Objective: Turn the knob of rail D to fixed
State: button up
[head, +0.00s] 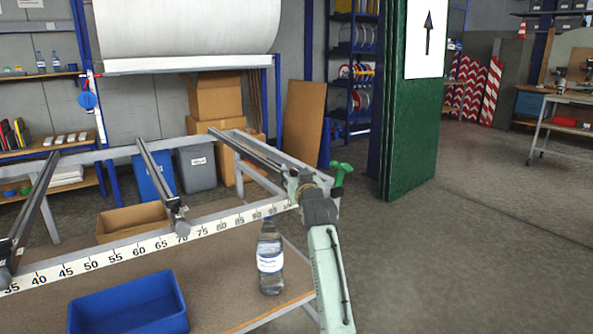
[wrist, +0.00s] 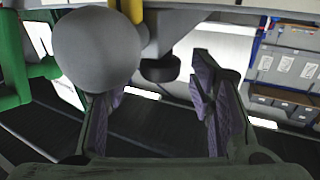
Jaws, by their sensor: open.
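My gripper (head: 298,185) is at the near end of the rightmost rail (head: 262,152) in the head view, and my arm hides the parts there. In the wrist view my gripper (wrist: 158,88) is open, its two dark purple-grey fingers apart. A grey ball-shaped knob (wrist: 95,50) shows large at the upper left, overlapping the left finger in the picture. A small dark round part (wrist: 160,68) shows between the fingers, farther up. I cannot tell whether anything touches the fingers. No rail letter or "fixed" mark is readable.
A numbered ruler (head: 150,246) runs along the frame's front. A middle rail (head: 158,180) and a left rail (head: 35,210) stand beside. A water bottle (head: 270,258) and a blue bin (head: 128,303) are below. A green handle (head: 341,173) is just right of my gripper. Floor at right is clear.

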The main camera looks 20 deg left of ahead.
jog(key=shift+w+a, duration=0.2)
jog(key=shift+w, duration=0.1)
jog(key=shift+c, duration=0.2)
jog(key=c, duration=1.1)
